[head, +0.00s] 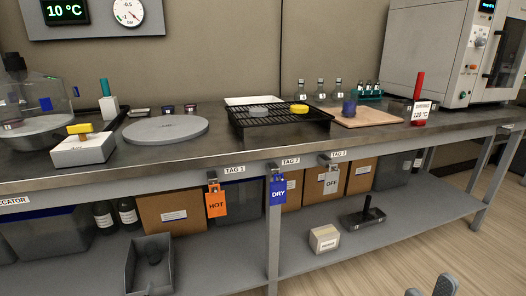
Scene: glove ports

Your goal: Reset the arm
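My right gripper (430,289) shows only by its grey fingertips at the bottom right edge of the head view. The two fingertips stand apart with nothing seen between them. It is low, over the wooden floor in front of the bench, and touches nothing that I can see. The rest of my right arm is out of the picture. My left gripper and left arm are not in view.
A long steel bench (220,158) crosses the view, with a black rack (275,122), a grey disc (166,129) and a wooden board (362,116) on top. Tags hang from its front edge. A lower shelf (345,242) holds boxes. Floor at right is clear.

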